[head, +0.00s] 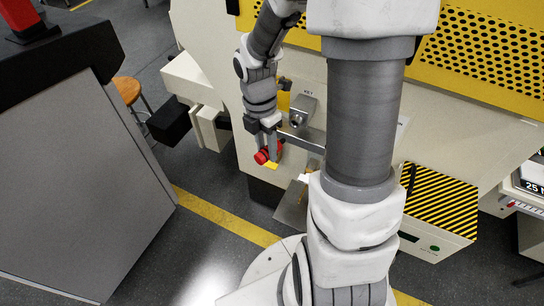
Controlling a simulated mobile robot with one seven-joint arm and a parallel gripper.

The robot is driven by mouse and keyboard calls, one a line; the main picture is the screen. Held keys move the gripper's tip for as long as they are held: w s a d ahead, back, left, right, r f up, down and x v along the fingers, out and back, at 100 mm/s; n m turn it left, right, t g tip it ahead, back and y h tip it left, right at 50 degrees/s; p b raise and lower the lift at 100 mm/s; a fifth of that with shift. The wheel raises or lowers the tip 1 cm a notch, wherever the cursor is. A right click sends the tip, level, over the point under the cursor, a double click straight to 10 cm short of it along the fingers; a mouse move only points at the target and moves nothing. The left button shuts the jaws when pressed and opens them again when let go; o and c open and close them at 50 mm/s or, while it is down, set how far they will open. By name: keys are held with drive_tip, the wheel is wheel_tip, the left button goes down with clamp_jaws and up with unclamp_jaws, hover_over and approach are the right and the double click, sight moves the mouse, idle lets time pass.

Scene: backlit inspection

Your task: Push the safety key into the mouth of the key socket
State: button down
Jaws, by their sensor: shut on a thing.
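My gripper (268,146) points down and is shut on the safety key, whose red part (262,157) shows between and just below the fingertips. A small yellow piece lies right beside the red part; I cannot tell whether it belongs to the key. The key socket (301,110) is a small grey box under a KEY label on the pale machine front, with a dark round mouth. It stands to the right of my gripper and higher in the picture. The key is apart from the socket. The far end of the key is hidden or too small to make out.
A metal ledge (308,140) runs below the socket, with a metal plate (293,206) lower down. A black-and-yellow striped box (437,205) stands to the right. A grey cabinet (75,160) fills the left. A yellow line (215,212) crosses the open floor.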

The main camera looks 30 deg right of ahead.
drive_tip(key=n, duration=0.1)
drive_tip(key=s+n, duration=0.1)
drive_tip(key=f+n, duration=0.1)
drive_tip(key=shift+s+d+n+h, duration=0.3)
drive_tip(key=shift+d+n, duration=0.05)
drive_tip(key=shift+n, duration=0.05)
drive_tip(key=shift+d, duration=0.1)
drive_tip(key=shift+w+d+p, duration=0.6)
drive_tip(key=shift+w+d, duration=0.3)
drive_tip(key=shift+d, duration=0.2)
drive_tip(key=shift+w+d+p, duration=0.55)
drive_tip(key=shift+w+d, duration=0.35)
drive_tip(key=shift+d, duration=0.2)
drive_tip(key=shift+w+d, duration=0.15)
drive_tip(key=shift+d, duration=0.05)
drive_tip(key=shift+w+d+p, duration=0.95)
drive_tip(key=shift+w+d, duration=0.05)
drive_tip(key=shift+d, duration=0.25)
drive_tip(key=shift+c, duration=2.2)
unclamp_jaws()
drive_tip(key=shift+s+a+f, duration=0.1)
